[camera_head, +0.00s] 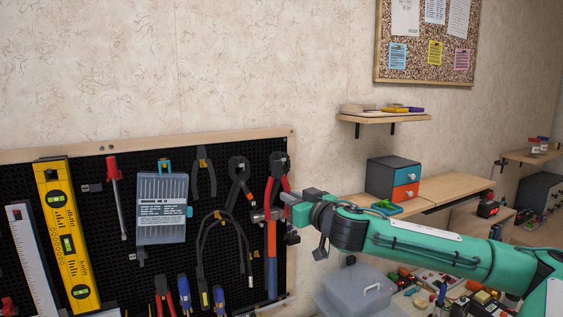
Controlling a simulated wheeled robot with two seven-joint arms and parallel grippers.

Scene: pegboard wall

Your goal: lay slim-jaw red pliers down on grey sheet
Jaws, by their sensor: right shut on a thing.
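Red-handled pliers (276,172) are upright in front of the right end of the black pegboard, dark head up. My right gripper (285,207) reaches in from the right and is shut at the lower part of their red handles. The fingertips are small and partly overlap the tools behind, so the exact contact is hard to see. A second red-handled pair of pliers (163,297) shows at the bottom edge. I cannot make out a grey sheet. My left gripper is not in view.
A hammer with an orange and blue handle (271,265) is close below my right gripper. Other pliers (205,172), a yellow level (67,240) and a grey case (161,210) hang on the board. A lidded grey box (350,295) and cluttered bench are at lower right.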

